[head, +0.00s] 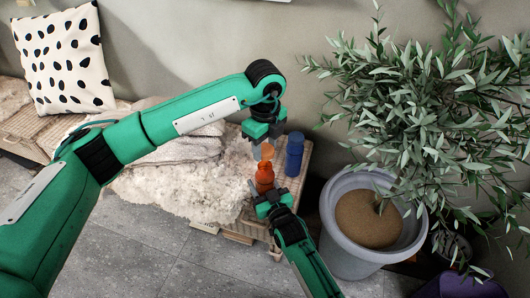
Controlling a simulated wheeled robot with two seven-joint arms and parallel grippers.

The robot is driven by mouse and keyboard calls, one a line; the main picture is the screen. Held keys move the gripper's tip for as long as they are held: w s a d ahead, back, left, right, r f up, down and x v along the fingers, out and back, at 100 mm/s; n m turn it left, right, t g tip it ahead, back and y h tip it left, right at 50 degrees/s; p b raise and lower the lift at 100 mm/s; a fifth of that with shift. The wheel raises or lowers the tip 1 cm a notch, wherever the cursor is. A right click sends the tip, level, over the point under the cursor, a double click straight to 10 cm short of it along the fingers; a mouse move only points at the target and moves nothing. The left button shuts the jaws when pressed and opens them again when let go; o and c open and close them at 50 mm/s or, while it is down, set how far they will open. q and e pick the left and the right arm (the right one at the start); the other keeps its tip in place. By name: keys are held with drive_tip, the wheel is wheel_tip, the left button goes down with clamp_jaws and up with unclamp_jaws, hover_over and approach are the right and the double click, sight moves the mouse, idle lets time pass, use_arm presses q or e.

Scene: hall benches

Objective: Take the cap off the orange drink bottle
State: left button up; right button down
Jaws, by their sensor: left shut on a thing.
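The orange drink bottle (264,178) stands upright near the right end of the wicker bench. My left gripper (264,142) points down from above and is shut on the lighter orange cap (265,152) at the top of the bottle. I cannot tell from this angle whether the cap is clear of the bottle's neck. My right gripper (268,192) comes up from below, with its fingers at the lower part of the bottle. The fingers partly hide the bottle's base, and whether they grip it is not clear.
A blue bottle (294,154) stands close to the right of the orange one. A shaggy cream throw (185,188) covers the bench to the left. A large grey pot (350,250) with a leafy plant (430,110) stands right of the bench. A spotted cushion (63,60) leans at the far left.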

sight(265, 149)
use_arm(q)
drive_tip(key=shift+r, duration=0.35)
use_arm(e)
drive_tip(key=c, duration=0.5)
unclamp_jaws()
use_arm(q)
wheel_tip(265, 149, up, 3)
drive_tip(key=p, duration=0.2)
drive_tip(key=shift+f+p, duration=0.2)
drive_tip(key=shift+p, duration=0.1)
use_arm(e)
drive_tip(key=v, duration=1.2)
